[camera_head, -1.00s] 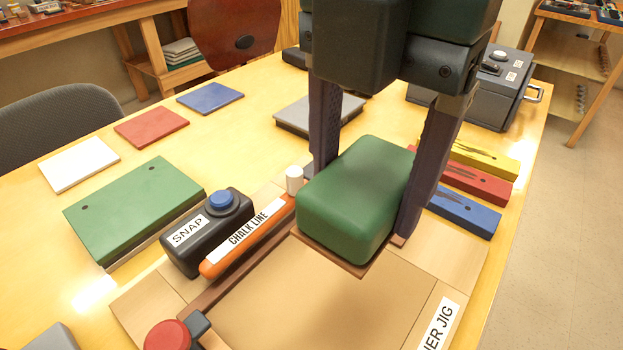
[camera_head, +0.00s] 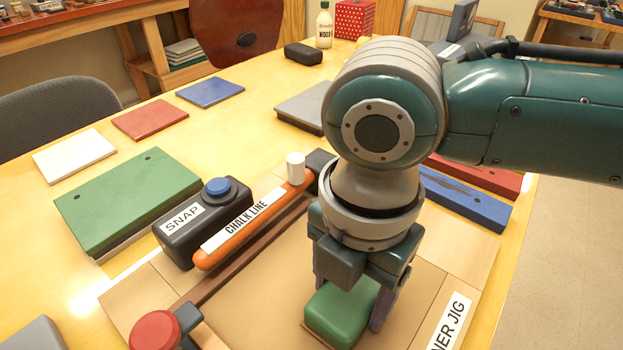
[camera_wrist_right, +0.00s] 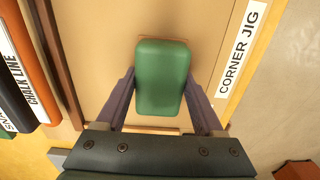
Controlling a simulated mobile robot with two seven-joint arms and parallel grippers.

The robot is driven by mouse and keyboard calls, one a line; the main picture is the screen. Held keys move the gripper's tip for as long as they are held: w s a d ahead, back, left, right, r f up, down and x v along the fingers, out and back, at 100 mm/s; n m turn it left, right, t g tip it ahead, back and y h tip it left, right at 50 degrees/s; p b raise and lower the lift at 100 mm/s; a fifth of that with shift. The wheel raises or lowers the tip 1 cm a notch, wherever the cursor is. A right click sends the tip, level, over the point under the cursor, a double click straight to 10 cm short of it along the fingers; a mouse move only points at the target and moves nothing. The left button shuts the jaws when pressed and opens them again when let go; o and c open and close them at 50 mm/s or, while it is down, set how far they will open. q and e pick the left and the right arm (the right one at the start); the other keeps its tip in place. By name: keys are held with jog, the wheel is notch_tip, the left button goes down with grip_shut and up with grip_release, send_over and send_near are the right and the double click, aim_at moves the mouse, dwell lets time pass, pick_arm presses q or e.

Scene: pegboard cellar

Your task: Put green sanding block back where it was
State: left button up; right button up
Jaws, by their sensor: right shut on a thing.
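The green sanding block (camera_head: 338,309) is a rounded block over the tan board of the corner jig (camera_head: 262,290), with a thin brown edge showing at its base. My right gripper (camera_head: 345,300) is shut on it, one finger on each side, pointing down. In the right wrist view the block (camera_wrist_right: 162,77) sits between the two fingers (camera_wrist_right: 163,98), over the board beside the "CORNER JIG" label (camera_wrist_right: 240,48). Whether its underside touches the board cannot be told. My left gripper is out of view.
An orange chalk line (camera_head: 255,225) lies along the jig's left side, next to the black SNAP box (camera_head: 203,222). A red knob (camera_head: 154,330) stands at the front left. A green board (camera_head: 128,200) lies farther left; blue (camera_head: 465,197) and red blocks lie right.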

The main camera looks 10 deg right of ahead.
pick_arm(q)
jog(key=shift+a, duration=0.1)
pick_arm(e)
jog(key=o, duration=1.5)
jog(key=shift+f, duration=0.1)
jog(key=shift+c, duration=0.2)
